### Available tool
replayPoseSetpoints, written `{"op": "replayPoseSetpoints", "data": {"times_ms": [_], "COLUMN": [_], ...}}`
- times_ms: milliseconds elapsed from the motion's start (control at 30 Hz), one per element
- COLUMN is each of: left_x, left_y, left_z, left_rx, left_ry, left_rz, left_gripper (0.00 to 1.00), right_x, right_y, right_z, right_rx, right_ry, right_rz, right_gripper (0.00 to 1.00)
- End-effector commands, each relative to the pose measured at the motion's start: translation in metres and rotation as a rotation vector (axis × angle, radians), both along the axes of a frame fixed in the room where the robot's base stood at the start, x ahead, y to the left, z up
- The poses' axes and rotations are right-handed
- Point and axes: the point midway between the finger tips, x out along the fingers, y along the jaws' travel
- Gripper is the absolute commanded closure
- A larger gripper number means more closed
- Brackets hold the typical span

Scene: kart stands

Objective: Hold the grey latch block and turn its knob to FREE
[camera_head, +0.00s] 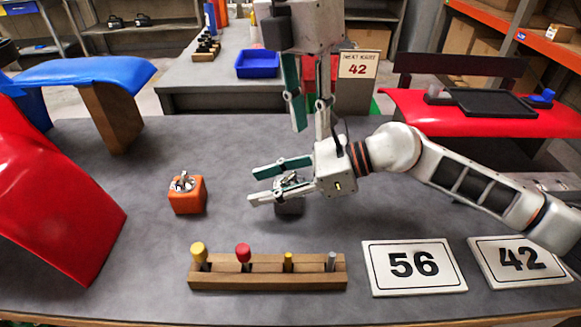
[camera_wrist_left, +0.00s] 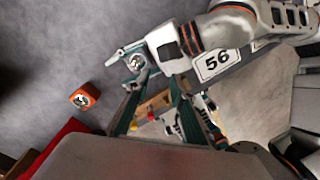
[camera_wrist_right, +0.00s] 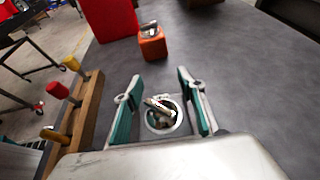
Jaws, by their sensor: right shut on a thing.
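The grey latch block (camera_head: 290,208) stands on the grey table, with a metal knob on top. In the right wrist view the block (camera_wrist_right: 180,101) sits between the fingers, and its knob (camera_wrist_right: 160,115) lies slantwise in a round ring. Any marking such as FREE is too small to read. My right gripper (camera_head: 254,186) comes in from the right and is shut on the grey latch block. My left gripper (camera_head: 311,132) points down, behind and above the block. It is open and empty, with its fingers apart in the left wrist view (camera_wrist_left: 153,88).
An orange block (camera_head: 187,197) with a similar knob stands to the left. A wooden rack (camera_head: 268,283) with several coloured pegs lies in front. Cards 56 (camera_head: 414,267) and 42 (camera_head: 520,261) lie front right. A red panel (camera_head: 60,190) covers the left. Table between is clear.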

Motion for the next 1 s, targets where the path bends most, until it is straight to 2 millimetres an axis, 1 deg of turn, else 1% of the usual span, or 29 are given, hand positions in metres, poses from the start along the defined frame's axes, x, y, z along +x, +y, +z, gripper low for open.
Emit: {"op": "replayPoseSetpoints", "data": {"times_ms": [33,133,267,367,467,700,800,900,1000], "left_x": [0.005,0.012,0.016,0.016,0.015,0.015,0.015,0.015,0.015], "left_y": [0.009,0.022,0.03,0.031,0.031,0.03,0.03,0.03,0.03], "left_z": [-0.001,-0.001,-0.005,-0.014,-0.03,-0.077,-0.093,-0.106,-0.115], "left_rx": [0.045,0.105,0.138,0.142,0.14,0.139,0.138,0.138,0.137], "left_ry": [-0.015,-0.036,-0.046,-0.046,-0.043,-0.044,-0.044,-0.044,-0.045], "left_rz": [0.008,0.02,0.028,0.029,0.028,0.028,0.028,0.03,0.029], "left_gripper": [0.76,0.76,0.76,0.76,0.76,0.76,0.76,0.76,0.76], "right_x": [0.0,0.0,0.0,0.0,0.0,0.0,0.0,0.0,0.0], "right_y": [0.0,0.0,0.0,0.0,0.0,0.0,0.0,0.0,0.0], "right_z": [0.0,0.0,0.0,0.0,0.0,0.0,0.0,0.0,0.0], "right_rx": [0.0,0.0,0.0,0.0,0.001,0.001,0.001,0.0,0.0], "right_ry": [0.0,0.0,0.0,0.0,0.0,0.0,0.0,0.0,0.0], "right_rz": [0.0,0.0,0.0,0.0,0.0,0.0,0.0,0.0,0.0], "right_gripper": [0.86,0.86,0.86,0.86,0.86,0.86,0.86,0.86,0.86]}}
